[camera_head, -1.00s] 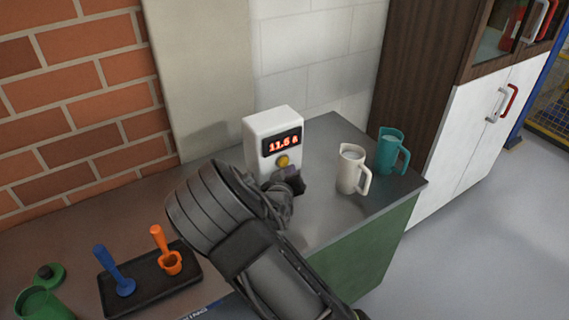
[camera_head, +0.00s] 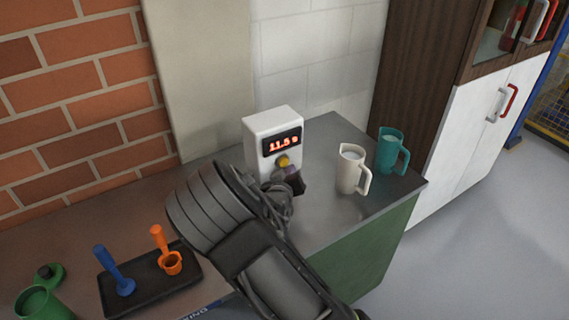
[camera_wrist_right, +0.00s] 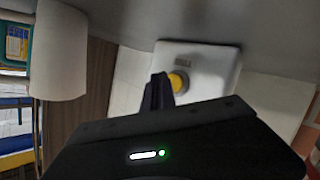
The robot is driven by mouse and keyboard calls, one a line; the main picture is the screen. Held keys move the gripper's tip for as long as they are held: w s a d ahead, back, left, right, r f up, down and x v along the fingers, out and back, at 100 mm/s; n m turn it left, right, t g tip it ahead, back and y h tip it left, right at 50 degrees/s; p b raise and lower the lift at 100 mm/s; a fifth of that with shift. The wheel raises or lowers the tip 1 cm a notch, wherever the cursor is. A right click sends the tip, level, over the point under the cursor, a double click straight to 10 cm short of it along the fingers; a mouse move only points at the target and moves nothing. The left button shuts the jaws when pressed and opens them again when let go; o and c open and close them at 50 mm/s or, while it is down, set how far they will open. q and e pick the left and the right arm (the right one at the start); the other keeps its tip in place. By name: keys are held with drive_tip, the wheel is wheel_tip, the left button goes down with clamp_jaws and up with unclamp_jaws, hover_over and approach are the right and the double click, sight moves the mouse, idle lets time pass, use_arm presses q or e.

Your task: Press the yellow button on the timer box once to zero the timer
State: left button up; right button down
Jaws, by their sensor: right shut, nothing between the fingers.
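The white timer box (camera_head: 262,126) stands upright on the counter against the wall, its red display (camera_head: 283,142) lit and reading about 11.5. The yellow button (camera_head: 282,161) is below the display. It also shows in the right wrist view (camera_wrist_right: 179,82). My right gripper (camera_head: 294,179) is shut and empty, its fingertips just in front of the button's lower part. In the right wrist view its fingers (camera_wrist_right: 158,88) overlap the button's edge. I cannot tell whether they touch it. My left gripper is not in view.
A cream jug (camera_head: 347,174) and a teal jug (camera_head: 389,152) stand right of the box. A green container (camera_head: 40,304) stands at the lower left. Bare counter (camera_head: 325,215) lies before the jugs.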

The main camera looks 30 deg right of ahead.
drive_tip(key=shift+w+a+r, duration=0.1)
drive_tip(key=shift+w+r, duration=0.05)
drive_tip(key=shift+w, duration=0.35)
drive_tip(key=shift+w+a+r, duration=0.1)
drive_tip(key=shift+w, duration=0.4)
idle(1.6)
drive_tip(key=shift+s+a+f, duration=0.15)
drive_tip(key=shift+f, duration=0.05)
drive_tip(key=shift+s+f, duration=0.1)
drive_tip(key=shift+f, duration=0.1)
drive_tip(key=shift+s, duration=0.1)
drive_tip(key=shift+s+a+r+p, duration=0.1)
drive_tip(key=shift+s+a+p, duration=0.15)
drive_tip(key=shift+s, duration=0.7)
drive_tip(key=shift+s+a+p, duration=0.2)
drive_tip(key=shift+s+p, duration=0.05)
drive_tip(key=shift+s, duration=0.65)
drive_tip(key=shift+s+d, duration=0.15)
drive_tip(key=shift+s, duration=0.4)
drive_tip(key=shift+s+d, duration=0.1)
drive_tip(key=shift+d, duration=0.15)
